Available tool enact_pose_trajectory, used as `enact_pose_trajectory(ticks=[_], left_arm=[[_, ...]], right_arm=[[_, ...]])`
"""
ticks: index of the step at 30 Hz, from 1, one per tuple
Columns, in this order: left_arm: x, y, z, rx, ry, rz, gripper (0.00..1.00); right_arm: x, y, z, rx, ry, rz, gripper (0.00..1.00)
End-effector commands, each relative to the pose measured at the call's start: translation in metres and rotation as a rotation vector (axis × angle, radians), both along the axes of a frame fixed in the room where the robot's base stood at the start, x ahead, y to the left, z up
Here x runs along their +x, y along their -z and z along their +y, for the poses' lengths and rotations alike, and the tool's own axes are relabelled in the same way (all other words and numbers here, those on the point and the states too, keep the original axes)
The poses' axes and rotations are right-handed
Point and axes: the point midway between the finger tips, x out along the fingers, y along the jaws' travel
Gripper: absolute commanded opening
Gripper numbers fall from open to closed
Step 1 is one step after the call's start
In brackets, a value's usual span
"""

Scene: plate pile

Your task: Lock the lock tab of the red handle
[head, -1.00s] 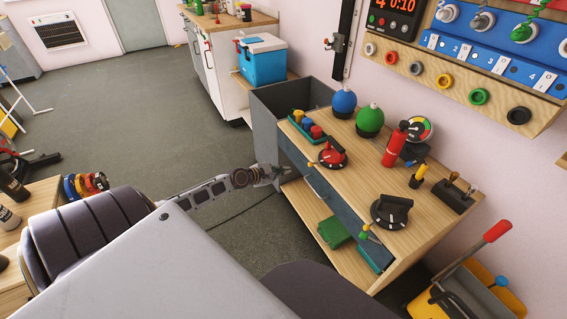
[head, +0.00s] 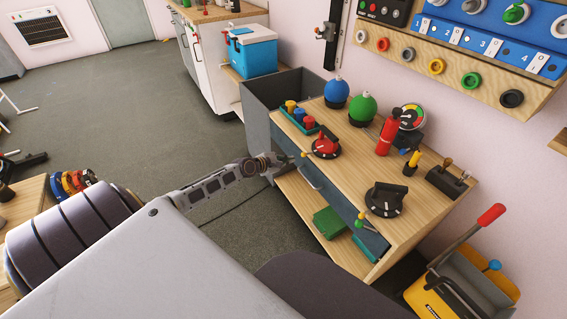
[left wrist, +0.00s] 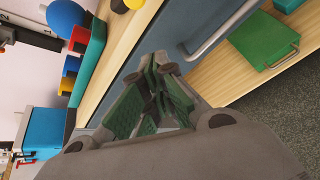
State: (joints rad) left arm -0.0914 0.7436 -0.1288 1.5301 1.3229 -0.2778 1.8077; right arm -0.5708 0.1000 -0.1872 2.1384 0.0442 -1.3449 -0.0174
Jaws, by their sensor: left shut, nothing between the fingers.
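The red handle (head: 326,146) is a round red knob on a black base, on the bench top near its front edge. A small orange-tipped part (head: 304,155) stands beside it at the left; I cannot tell whether this is the lock tab or how it is set. My left gripper (head: 285,163) is shut and empty, at the bench's front edge, left of the red handle and apart from it. In the left wrist view its green-padded fingers (left wrist: 163,85) are close together in front of the bench's drawer side. The red handle is not clearly seen there. My right gripper is not in view.
The bench (head: 437,205) also bears a black handle (head: 384,199), a teal peg tray (head: 300,120), blue and green balls and a red extinguisher (head: 388,134). A drawer handle (left wrist: 222,32) and a green box (left wrist: 263,40) are near my left gripper. Open floor lies left.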

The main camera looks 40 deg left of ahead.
Motion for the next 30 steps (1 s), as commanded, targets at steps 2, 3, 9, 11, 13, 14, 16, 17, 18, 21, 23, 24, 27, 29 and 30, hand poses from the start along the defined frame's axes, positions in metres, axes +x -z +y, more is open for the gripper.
enact_pose_trajectory(ticks=[2, 3, 9, 11, 13, 14, 16, 17, 18, 21, 23, 24, 27, 29, 30], left_arm=[[0.005, 0.003, -0.001, 0.000, -0.001, -0.001, 0.00], [0.008, 0.005, -0.002, -0.001, 0.000, 0.000, 0.00], [0.019, 0.009, -0.004, -0.001, -0.001, 0.000, 0.00], [0.022, 0.011, -0.005, 0.000, 0.001, -0.001, 0.00], [0.021, 0.008, -0.008, 0.000, 0.001, 0.001, 0.00], [0.021, 0.006, -0.009, 0.000, 0.001, 0.001, 0.00], [0.020, 0.002, -0.011, -0.001, 0.001, 0.000, 0.00], [0.020, 0.000, -0.012, -0.001, 0.001, 0.000, 0.00], [0.020, -0.003, -0.014, 0.000, 0.002, -0.002, 0.00], [0.019, -0.008, -0.017, 0.000, 0.000, -0.001, 0.00], [0.018, -0.011, -0.020, -0.002, 0.001, -0.001, 0.00], [0.018, -0.013, -0.022, -0.001, 0.001, -0.001, 0.00], [0.017, -0.016, -0.025, -0.001, 0.001, 0.000, 0.00], [0.017, -0.018, -0.026, -0.001, 0.000, 0.001, 0.00], [0.016, -0.019, -0.027, 0.000, 0.001, 0.001, 0.00]], right_arm=[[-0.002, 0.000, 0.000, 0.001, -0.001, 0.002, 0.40], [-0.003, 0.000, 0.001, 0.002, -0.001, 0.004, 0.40], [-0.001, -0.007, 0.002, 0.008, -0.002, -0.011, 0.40], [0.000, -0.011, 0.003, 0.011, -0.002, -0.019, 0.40], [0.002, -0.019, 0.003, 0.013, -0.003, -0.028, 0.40], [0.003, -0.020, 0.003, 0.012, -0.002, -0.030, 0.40], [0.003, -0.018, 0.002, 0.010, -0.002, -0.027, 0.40], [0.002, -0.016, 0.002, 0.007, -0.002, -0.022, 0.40], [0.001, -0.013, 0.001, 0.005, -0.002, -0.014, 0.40], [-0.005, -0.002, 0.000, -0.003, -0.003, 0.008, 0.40], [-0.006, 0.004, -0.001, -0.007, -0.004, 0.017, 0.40], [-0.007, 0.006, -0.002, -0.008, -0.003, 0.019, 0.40], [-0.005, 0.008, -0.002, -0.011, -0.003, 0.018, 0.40], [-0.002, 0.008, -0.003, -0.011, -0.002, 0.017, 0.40], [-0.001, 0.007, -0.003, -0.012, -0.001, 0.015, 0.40]])
